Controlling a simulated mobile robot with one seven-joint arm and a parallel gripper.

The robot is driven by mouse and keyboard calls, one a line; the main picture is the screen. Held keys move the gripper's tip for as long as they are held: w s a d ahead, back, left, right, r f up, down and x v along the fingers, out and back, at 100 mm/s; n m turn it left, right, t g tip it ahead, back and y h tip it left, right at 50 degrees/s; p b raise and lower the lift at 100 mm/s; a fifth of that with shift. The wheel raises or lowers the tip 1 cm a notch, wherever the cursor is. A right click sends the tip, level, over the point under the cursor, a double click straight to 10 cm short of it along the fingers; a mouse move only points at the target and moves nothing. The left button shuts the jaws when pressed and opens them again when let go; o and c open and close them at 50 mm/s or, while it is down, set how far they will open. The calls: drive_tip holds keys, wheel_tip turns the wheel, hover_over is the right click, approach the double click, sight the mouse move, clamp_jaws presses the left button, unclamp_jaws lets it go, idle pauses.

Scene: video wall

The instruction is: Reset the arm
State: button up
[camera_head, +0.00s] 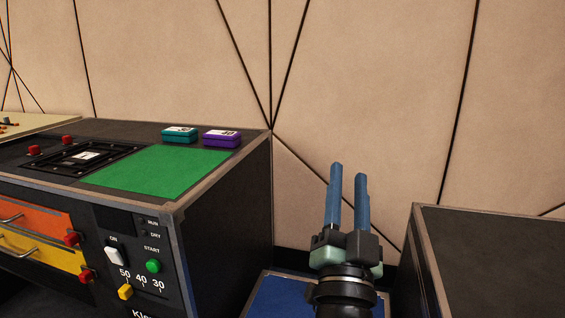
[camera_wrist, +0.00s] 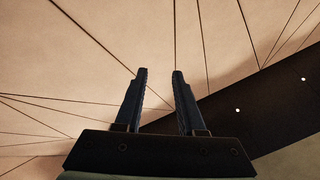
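My gripper (camera_head: 348,170) points upward at the right of centre in the head view, in the gap between the control console (camera_head: 190,225) and a dark cabinet. Its two blue fingers stand apart with nothing between them. The wrist view shows the same gripper (camera_wrist: 160,72) with its fingers apart and empty, in front of the panelled wall (camera_wrist: 80,40). My gripper touches nothing that I can see.
The console top carries a green mat (camera_head: 160,170), a teal box (camera_head: 179,134) and a purple box (camera_head: 221,137). A dark cabinet (camera_head: 495,255) stands at the right. A blue surface (camera_head: 285,298) lies low beside my wrist. The space above the gripper is clear.

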drive_tip(key=s+a+r+n+t+y+p, duration=0.1)
drive_tip(key=s+a+r+n+y+p, duration=0.15)
drive_tip(key=s+r, duration=0.55)
drive_tip(key=s+a+r+n+t+y+p, duration=0.1)
drive_tip(key=s+a+r+n+t+p, duration=0.2)
drive_tip(key=r, duration=0.9)
drive_tip(key=s+a+r+n+y+p, duration=0.1)
drive_tip(key=s+a+r+n+p, duration=0.2)
drive_tip(key=s+r, duration=0.55)
wheel_tip(320, 180, up, 38)
drive_tip(key=w+p, duration=0.2)
drive_tip(key=p, duration=3.4)
drive_tip(key=shift+w+a, duration=0.3)
drive_tip(key=shift+a, duration=0.1)
